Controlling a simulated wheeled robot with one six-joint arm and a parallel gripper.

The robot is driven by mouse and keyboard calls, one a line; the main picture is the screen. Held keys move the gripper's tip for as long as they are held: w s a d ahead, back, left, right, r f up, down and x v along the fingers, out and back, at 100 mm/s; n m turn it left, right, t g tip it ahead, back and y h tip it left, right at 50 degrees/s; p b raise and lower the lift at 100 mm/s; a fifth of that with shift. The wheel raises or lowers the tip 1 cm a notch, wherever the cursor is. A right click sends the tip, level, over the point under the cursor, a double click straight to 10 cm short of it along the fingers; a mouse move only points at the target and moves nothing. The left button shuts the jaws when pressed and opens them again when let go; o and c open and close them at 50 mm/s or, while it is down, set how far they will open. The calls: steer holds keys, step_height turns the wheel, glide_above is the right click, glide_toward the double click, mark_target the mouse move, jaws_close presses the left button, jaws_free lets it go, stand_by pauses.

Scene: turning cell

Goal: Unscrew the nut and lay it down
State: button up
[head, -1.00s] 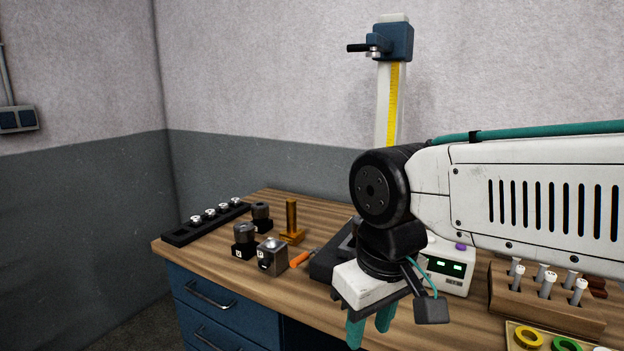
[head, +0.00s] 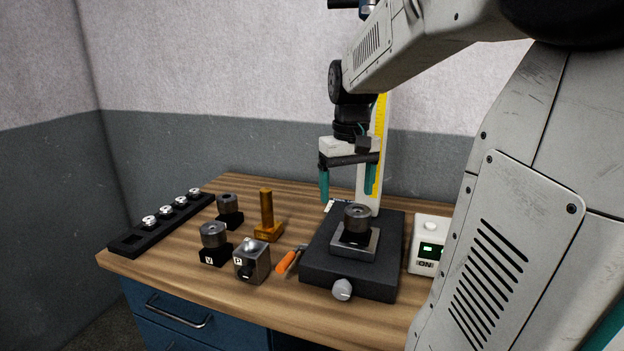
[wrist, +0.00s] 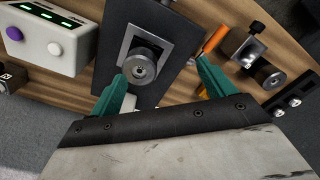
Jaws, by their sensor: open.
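A round steel piece with a central hole (head: 357,217), which looks like the nut, sits on a square grey plate (head: 368,247) on a dark base (head: 318,262). It also shows in the wrist view (wrist: 140,69), below and between my fingers. My gripper (head: 347,190) is open and empty, its teal fingers pointing down. In the head view it appears above and slightly behind the round piece, apart from it. In the wrist view my gripper (wrist: 162,76) has one finger on each side, with the piece nearer the left finger. Threads are not visible.
Two similar round pieces (head: 214,235) (head: 228,204) stand on dark blocks at left. A steel block marked P (head: 252,262), a brass stand (head: 267,230) and an orange-handled tool (head: 287,262) lie between. A white display box (head: 429,243) stands right of the base; a yellow-scaled column rises behind.

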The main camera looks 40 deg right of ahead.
glide_above(358, 211)
steer(key=shift+a+f+m, duration=0.3)
steer(key=shift+a, duration=0.05)
steer(key=shift+d+f, duration=0.25)
steer(key=shift+d, duration=0.05)
step_height(358, 211, down, 7)
steer(key=shift+f, duration=0.15)
steer(key=c, duration=1.2)
steer(key=shift+o, duration=0.3)
steer(key=n, duration=0.8)
steer(key=shift+n, duration=0.5)
